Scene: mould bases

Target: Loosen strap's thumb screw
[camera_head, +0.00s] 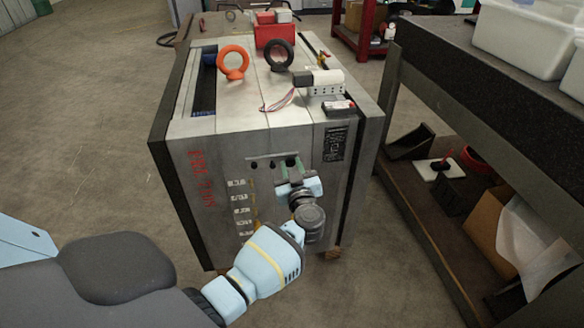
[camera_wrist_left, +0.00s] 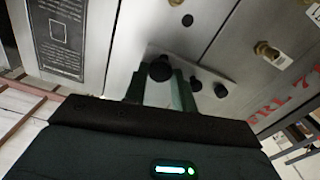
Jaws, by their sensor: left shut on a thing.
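The mould base (camera_head: 215,160) is a large grey metal block, and its side face is towards me. The strap (camera_head: 264,164) is a small metal plate on the upper part of that face. It also shows in the left wrist view (camera_wrist_left: 207,72), with dark round screws along it. A black knob, the thumb screw (camera_wrist_left: 160,68), sits at one end of the strap. My left gripper (camera_head: 291,165) reaches the face from below. Its greenish fingers (camera_wrist_left: 160,88) are on either side of the knob and shut on it. The fingers hide part of the knob. My right gripper is not in view.
On top of the block are an orange lifting eye (camera_head: 233,63), a black lifting eye (camera_head: 279,55) and a white connector box (camera_head: 326,82) with loose wires. Brass fittings (camera_wrist_left: 268,51) stick out beside the strap. A dark shelf bench (camera_head: 430,90) stands close on the right.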

